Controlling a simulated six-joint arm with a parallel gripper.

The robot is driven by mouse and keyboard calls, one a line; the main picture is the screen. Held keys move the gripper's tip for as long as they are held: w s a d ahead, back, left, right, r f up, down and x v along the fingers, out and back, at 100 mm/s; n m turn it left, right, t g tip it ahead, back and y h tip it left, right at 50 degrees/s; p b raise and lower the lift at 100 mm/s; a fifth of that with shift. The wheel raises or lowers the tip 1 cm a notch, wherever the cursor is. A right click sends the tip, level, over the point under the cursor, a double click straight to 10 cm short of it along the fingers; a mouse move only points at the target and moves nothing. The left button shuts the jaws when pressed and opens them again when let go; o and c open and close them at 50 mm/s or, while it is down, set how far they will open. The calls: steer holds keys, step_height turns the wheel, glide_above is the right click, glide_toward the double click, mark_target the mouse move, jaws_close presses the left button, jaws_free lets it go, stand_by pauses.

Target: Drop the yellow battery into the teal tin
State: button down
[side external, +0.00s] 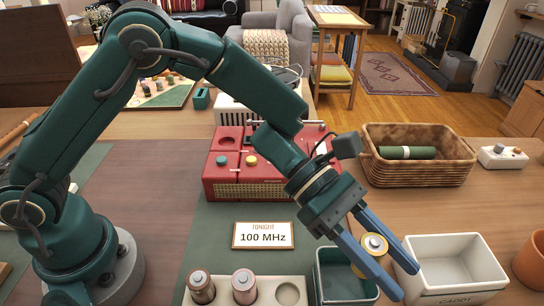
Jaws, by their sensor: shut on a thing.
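My gripper (406,283) is shut on the yellow battery (374,245), which sits between its two blue fingers with its round, pale-centred end showing. The teal tin (334,272) is an open, square-rimmed box at the bottom of the view, right of the battery holder. The fingers and battery overlap the tin's right side in the picture. The battery looks to be above the rim level, but its exact height and whether it is over the opening cannot be told from this one view. The left finger hides part of the tin's right rim.
A white caddy (455,262) stands close on the right, beside an orange pot (531,262). Behind are a red radio (225,188), a sign (263,236) and a wicker basket (420,176).

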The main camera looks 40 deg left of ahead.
steer(key=shift+f, duration=0.15)
steer(key=shift+c, duration=2)
jaws_free()
steer(key=shift+a, duration=0.1)
steer(key=shift+v, duration=2.5)
